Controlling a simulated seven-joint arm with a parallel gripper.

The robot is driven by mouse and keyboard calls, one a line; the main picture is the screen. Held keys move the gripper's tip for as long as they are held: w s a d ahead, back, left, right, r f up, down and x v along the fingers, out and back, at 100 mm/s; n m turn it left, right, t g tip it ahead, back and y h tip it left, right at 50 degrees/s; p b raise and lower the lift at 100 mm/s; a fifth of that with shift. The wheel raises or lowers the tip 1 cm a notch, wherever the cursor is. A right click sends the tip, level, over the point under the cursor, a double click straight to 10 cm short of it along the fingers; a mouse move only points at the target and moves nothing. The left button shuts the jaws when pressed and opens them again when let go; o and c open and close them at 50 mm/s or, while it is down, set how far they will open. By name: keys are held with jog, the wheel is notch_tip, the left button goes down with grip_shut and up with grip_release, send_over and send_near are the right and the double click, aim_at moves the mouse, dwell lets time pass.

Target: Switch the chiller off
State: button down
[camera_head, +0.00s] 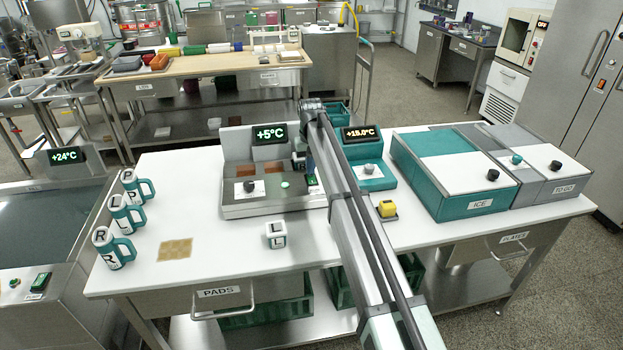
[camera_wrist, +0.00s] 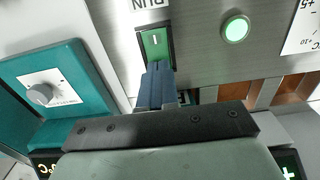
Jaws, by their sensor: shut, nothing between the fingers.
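The steel unit with the +5°C display (camera_head: 270,134), which I take for the chiller (camera_head: 240,210), stands at the middle of the white table. Its front has a dial (camera_head: 249,187), a lit green round lamp (camera_wrist: 236,28) and a green rocker switch (camera_wrist: 154,42) marked I, beside a RUN label (camera_wrist: 150,4). My gripper (camera_wrist: 155,70) is shut and empty. Its blue fingertips are right at the rocker's near end and hide part of it; I cannot tell whether they touch. In the head view my arm partly covers that corner of the unit.
A teal unit (camera_head: 371,182) with a +15.0°C display and its own dial (camera_wrist: 40,94) stands close beside. The front left tabletop is mostly clear.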

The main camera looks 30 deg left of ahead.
jog(key=shift+f, duration=0.4)
dwell(0.3)
jog(key=shift+r, duration=3.55)
